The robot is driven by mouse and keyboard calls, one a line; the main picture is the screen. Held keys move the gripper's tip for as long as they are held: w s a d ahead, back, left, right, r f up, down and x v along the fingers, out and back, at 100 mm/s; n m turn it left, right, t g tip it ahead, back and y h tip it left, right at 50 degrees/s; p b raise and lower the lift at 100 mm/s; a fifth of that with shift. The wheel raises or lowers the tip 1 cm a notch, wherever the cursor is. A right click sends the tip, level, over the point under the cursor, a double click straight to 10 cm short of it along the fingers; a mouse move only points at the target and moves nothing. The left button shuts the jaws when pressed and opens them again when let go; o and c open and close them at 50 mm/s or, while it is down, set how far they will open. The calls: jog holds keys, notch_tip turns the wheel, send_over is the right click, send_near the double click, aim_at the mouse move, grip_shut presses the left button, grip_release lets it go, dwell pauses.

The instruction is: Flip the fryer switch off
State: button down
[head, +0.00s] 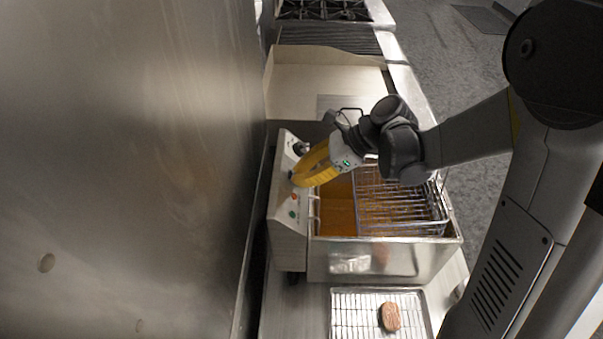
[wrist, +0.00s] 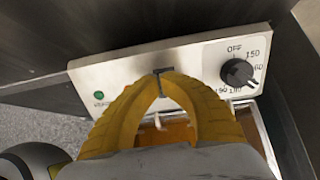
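The fryer (head: 385,262) has a steel control panel (head: 286,226) along its left side in the head view. My gripper (head: 294,180) reaches over the oil to this panel. In the wrist view its yellow fingers (wrist: 162,73) arch together and their tips meet at the panel face (wrist: 200,56). A small dark piece shows right at the tips; I cannot tell whether it is the switch or part of the tips. A black dial (wrist: 238,73) marked OFF and with numbers is right of the fingers, apart from them. A green light (wrist: 98,95) is on the left.
A wire fry basket (head: 400,205) sits in the fryer right of my gripper. A rack tray (head: 350,312) with a brown patty (head: 390,316) lies in front. A steel wall (head: 130,150) stands close behind the panel. A griddle (head: 325,80) and stove burners (head: 325,10) are beyond.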

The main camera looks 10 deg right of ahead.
jog(key=shift+a+f, duration=0.15)
jog(key=shift+f, duration=0.05)
jog(key=shift+r, duration=0.1)
jog(key=shift+a+r+p, duration=0.2)
jog(key=shift+r+p, duration=0.25)
jog(key=shift+r, duration=0.25)
jog(key=shift+d, duration=0.1)
jog(key=a+r+p+v, duration=0.1)
jog(key=p+v, duration=0.4)
jog(key=v, duration=0.8)
jog(key=shift+r, duration=0.5)
jog(key=shift+w+d, duration=0.1)
jog(key=shift+d, duration=0.05)
